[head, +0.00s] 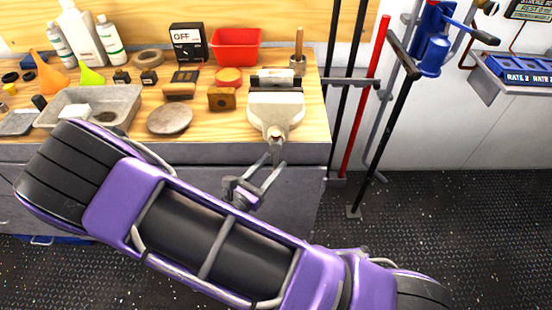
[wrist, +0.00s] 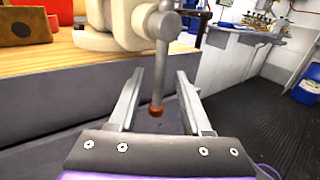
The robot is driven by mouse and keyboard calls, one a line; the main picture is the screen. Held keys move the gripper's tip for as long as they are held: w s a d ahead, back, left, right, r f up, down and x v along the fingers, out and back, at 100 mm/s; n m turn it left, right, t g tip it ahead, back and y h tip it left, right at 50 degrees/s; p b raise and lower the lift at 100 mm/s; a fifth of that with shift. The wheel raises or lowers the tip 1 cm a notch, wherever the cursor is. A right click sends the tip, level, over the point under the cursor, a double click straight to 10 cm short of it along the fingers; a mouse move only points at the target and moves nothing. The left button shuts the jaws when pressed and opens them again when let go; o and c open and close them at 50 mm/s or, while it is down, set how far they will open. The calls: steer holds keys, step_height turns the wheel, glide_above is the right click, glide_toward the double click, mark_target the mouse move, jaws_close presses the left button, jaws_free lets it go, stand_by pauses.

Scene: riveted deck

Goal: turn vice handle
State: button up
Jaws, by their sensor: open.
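A cream bench vice (head: 276,110) is mounted at the right front corner of the wooden workbench. It also shows at the top of the wrist view (wrist: 118,22). Its grey metal handle (wrist: 160,65) hangs down from the screw head and ends in an orange-brown knob. My gripper (head: 264,172) is just in front of and below the vice. In the wrist view the two fingers of my gripper (wrist: 160,85) are apart, and the lower end of the handle shows in the gap between them. I cannot tell whether either finger touches it.
The workbench (head: 205,130) holds a stone-grey basin (head: 122,97), a round stone disc (head: 170,119), a red bin (head: 236,46) and several bottles. Long-handled bars, one red (head: 365,95), lean right of the bench. The dark textured floor (head: 450,220) is open at right.

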steer(key=shift+x, duration=1.3)
jaws_close()
stand_by(0.5)
